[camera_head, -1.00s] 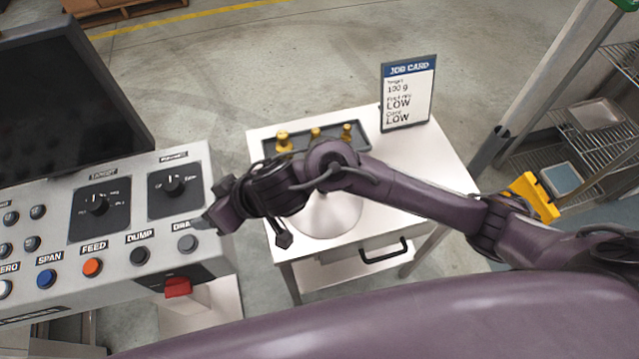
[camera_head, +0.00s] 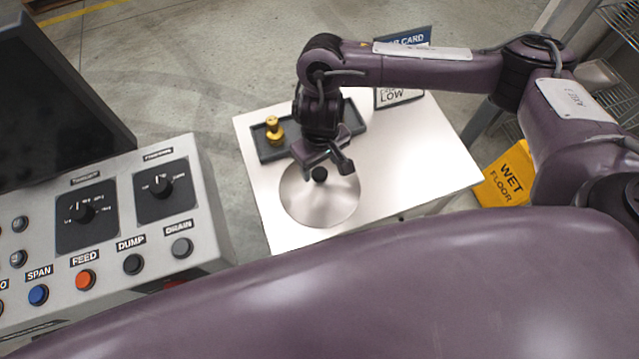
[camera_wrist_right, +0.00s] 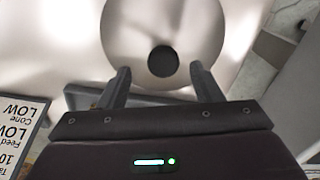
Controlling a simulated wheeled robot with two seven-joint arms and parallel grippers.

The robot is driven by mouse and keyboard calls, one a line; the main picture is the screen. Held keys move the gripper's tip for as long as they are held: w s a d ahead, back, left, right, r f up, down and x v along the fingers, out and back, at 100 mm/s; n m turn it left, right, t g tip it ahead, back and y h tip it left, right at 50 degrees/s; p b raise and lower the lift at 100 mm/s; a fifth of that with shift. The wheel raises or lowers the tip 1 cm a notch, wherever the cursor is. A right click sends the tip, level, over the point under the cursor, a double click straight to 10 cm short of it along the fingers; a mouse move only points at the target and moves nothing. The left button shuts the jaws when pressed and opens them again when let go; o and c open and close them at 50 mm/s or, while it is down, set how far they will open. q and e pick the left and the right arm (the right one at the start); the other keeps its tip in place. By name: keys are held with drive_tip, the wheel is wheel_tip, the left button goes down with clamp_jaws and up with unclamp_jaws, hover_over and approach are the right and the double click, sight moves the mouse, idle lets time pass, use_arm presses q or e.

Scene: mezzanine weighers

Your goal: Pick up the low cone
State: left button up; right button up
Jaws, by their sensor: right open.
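The low cone (camera_head: 318,205) is a wide, shallow metal cone with a dark round knob (camera_head: 319,174) on top. It rests on the white table near its front left. My right gripper (camera_head: 322,163) is above the cone, pointing down, with its fingers close to the knob. In the right wrist view the gripper (camera_wrist_right: 162,85) is open, and the knob (camera_wrist_right: 163,61) shows just beyond the gap between the fingertips. The cone (camera_wrist_right: 128,25) spreads out around it. I cannot tell the exact height of the fingers over the knob. My left gripper is out of view.
A dark tray (camera_head: 263,148) with a brass weight (camera_head: 274,131) lies behind the cone, partly hidden by my arm. A job card (camera_head: 399,97) stands at the table's back. A control panel (camera_head: 110,215) is at left. A yellow wet-floor sign (camera_head: 508,176) stands at right.

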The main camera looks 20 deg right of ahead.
sight(319, 172)
drive_tip(key=f, duration=0.2)
drive_tip(key=f+b, duration=0.1)
drive_tip(key=f, duration=0.1)
drive_tip(key=shift+s+a, duration=0.1)
drive_tip(key=shift+a, duration=0.1)
drive_tip(key=shift+c, duration=0.5)
clamp_jaws()
